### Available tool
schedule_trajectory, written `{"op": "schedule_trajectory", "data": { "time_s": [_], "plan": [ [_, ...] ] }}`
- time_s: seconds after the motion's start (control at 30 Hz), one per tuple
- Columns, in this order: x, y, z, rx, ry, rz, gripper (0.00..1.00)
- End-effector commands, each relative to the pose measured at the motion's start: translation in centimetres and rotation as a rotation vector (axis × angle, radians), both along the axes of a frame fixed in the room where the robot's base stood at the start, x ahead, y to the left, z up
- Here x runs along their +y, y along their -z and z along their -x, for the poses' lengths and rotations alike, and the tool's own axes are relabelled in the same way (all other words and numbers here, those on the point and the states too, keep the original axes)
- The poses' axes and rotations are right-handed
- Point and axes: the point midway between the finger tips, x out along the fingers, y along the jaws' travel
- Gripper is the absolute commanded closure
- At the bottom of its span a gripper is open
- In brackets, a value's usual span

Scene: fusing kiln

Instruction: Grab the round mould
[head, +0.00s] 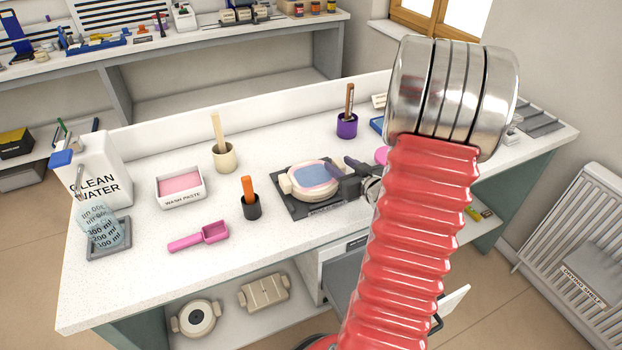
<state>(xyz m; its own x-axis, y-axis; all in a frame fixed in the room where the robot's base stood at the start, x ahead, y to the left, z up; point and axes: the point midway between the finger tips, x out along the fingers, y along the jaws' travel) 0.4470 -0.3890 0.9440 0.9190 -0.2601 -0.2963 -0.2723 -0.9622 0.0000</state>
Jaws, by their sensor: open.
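A round cream mould (299,191) with side lugs sits on a dark square plate (290,209) on the bench, with a blue and pink surface on top. Another round cream mould (196,318) with side lugs lies on the low shelf under the bench. My gripper (347,174) is open, with its dark fingers at the right side of the mould on the bench. I cannot tell whether the fingers touch it. My red ribbed arm hides the bench to the right of the gripper.
A black pot (251,207) with an orange handle and a pink scoop (200,237) stand left of the plate. A cream pot (224,158) and a purple pot (347,126) stand behind. A rectangular cream mould (264,292) lies on the low shelf.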

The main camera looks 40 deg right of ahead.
Motion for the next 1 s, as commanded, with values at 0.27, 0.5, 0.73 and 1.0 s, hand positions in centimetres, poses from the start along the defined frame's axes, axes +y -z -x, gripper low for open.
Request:
{"op": "schedule_trajectory", "data": {
  "time_s": [0.27, 0.5, 0.73, 1.0],
  "plan": [
    [-0.25, -0.01, 0.29, 0.000, 0.007, 0.000, 0.59],
    [-0.30, -0.01, 0.34, 0.000, 0.008, 0.000, 0.69],
    [-0.32, -0.02, 0.37, 0.000, 0.008, 0.000, 0.85],
    [-0.35, -0.01, 0.39, 0.000, 0.009, 0.000, 1.00]
  ]
}}
